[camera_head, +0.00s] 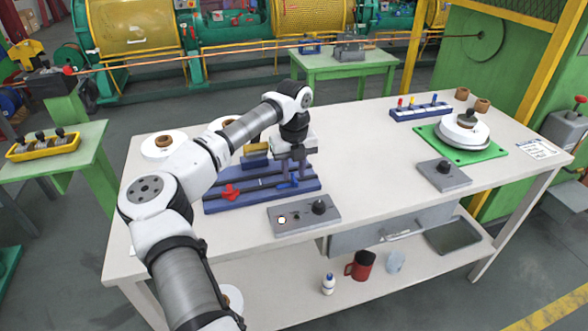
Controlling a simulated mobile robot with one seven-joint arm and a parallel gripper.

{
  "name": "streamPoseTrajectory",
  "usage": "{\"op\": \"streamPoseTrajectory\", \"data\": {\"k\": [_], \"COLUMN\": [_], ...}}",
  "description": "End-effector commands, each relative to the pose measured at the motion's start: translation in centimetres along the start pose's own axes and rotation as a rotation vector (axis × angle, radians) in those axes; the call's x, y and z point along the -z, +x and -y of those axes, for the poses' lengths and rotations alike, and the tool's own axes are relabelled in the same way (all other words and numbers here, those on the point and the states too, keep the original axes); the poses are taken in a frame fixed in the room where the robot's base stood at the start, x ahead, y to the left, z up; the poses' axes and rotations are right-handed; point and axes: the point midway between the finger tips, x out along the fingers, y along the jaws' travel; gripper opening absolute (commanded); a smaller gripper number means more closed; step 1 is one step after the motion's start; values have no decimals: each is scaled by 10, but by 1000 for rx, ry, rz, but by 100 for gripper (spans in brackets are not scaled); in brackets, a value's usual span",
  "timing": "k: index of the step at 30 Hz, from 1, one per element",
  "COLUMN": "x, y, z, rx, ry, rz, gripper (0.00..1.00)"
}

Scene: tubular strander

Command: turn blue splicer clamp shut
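The splicer (262,199) is a blue block with dark grooves on the white workbench. A red clamp handle (230,192) is at its left and the blue clamp handle (290,183) is at its right. My gripper (292,174) points down over the right part of the splicer, its fingertips right at the blue clamp. The fingers partly cover the clamp. At this size I cannot tell whether they touch it or how far apart they are.
A grey control box (304,215) with a black knob stands in front of the splicer. A second grey box (443,175) and a white round spool on a green plate (488,146) are to the right. The bench middle between them is clear.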

Motion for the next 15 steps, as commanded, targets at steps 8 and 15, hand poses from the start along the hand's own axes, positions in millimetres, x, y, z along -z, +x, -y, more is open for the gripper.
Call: {"op": "streamPoseTrajectory", "data": {"k": [8,15], "x": [0,0], "y": [11,11], "z": [0,0], "rx": [1,1], "ry": [1,1], "rz": [0,0], "gripper": [29,19]}}
